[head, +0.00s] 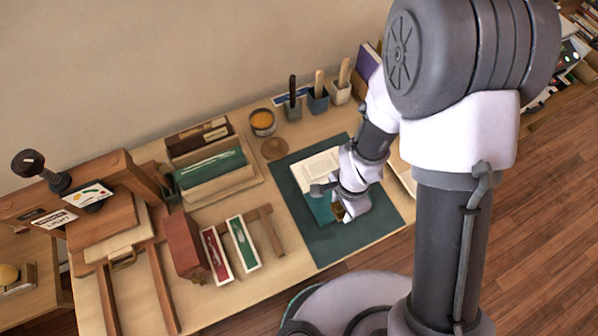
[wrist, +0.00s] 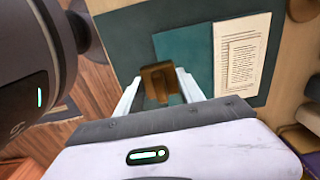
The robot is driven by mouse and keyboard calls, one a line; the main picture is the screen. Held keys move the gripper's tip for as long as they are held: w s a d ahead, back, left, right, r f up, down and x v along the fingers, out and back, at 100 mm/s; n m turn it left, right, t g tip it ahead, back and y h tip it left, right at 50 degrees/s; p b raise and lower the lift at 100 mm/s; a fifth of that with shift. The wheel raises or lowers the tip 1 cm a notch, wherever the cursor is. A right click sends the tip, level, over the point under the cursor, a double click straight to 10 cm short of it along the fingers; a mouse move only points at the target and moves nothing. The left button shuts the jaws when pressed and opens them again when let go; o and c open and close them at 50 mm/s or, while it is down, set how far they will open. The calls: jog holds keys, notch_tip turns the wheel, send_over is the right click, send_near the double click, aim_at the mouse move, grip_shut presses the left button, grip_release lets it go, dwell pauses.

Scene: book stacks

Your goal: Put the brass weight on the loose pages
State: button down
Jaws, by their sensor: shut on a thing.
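My gripper (head: 335,203) is over the dark green mat, in front of the white loose pages (head: 318,168). In the wrist view my gripper (wrist: 158,88) is shut on the brass weight (wrist: 157,76), a small brown-gold block between its pale fingers. In the head view only a bit of the weight (head: 338,213) shows below my wrist. The pages also show in the wrist view (wrist: 241,55), to the right of the weight, beside a teal cover (wrist: 190,48). I cannot tell how high the weight is above the surface.
The dark green mat (head: 349,245) lies on the wooden table. A glue tin (head: 262,122) and several tool cups (head: 318,99) stand behind it. Two narrow boxes, red (head: 215,255) and green (head: 243,243), lie left, with a wooden press (head: 107,215) farther left.

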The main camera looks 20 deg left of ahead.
jog(key=b, duration=0.2)
send_over(321, 167)
jog(key=shift+f, duration=0.65)
notch_tip(321, 167, down, 4)
jog(key=shift+w+r+b, duration=0.1)
jog(key=shift+r+b, duration=0.15)
jog(key=shift+b, duration=0.45)
jog(key=shift+r, duration=0.1)
jog(key=c, duration=0.7)
grip_release()
